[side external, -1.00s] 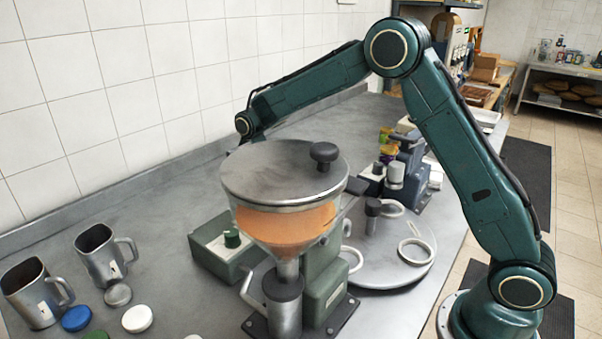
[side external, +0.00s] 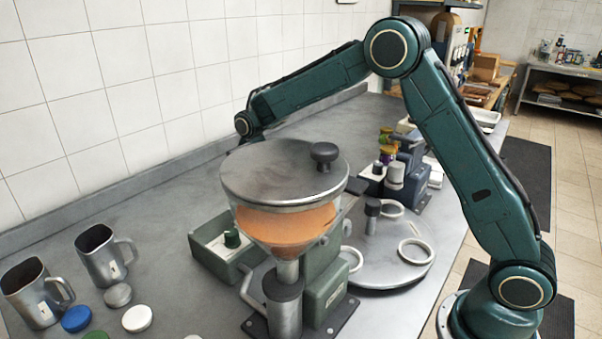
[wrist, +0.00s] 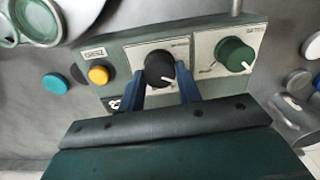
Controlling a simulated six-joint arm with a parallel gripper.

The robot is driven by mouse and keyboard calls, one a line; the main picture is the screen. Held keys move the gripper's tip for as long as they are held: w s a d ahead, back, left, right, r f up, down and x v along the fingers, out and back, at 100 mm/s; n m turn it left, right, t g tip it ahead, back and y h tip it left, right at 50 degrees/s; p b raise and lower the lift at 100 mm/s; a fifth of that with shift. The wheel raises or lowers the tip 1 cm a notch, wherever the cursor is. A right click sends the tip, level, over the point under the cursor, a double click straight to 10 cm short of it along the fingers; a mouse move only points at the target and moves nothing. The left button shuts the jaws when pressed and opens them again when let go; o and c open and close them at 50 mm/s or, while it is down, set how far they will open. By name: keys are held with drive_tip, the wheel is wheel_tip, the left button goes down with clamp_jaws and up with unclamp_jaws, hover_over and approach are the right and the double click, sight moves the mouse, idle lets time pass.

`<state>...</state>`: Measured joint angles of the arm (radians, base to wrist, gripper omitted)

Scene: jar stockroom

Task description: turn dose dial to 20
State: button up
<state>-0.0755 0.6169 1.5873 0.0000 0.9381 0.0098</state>
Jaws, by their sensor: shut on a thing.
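A control box with a grey-green body (wrist: 105,57) carries two dials on pale plates in the wrist view. My gripper (wrist: 161,82) has its blue fingers on either side of the black dial (wrist: 159,67) and is shut on it. A white pointer mark shows at the dial's lower edge, toward the lower right. The scale print is too small to read. A green dial (wrist: 234,56) sits to the right, clear of the fingers; it also shows in the side external view (side external: 232,238). The hopper hides my gripper and the black dial in the side external view.
An orange button (wrist: 98,75) is on the box's left. A lidded hopper (side external: 285,175) with orange contents stands at the front in the side external view. Metal mugs (side external: 105,255) and loose lids (side external: 137,318) are at left. Bare counter lies along the tiled wall.

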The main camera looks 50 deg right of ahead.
drive_tip(key=o, duration=1)
drive_tip(key=shift+r, duration=0.15)
wheel_tip(320, 180, up, 14)
drive_tip(key=shift+f, duration=0.2)
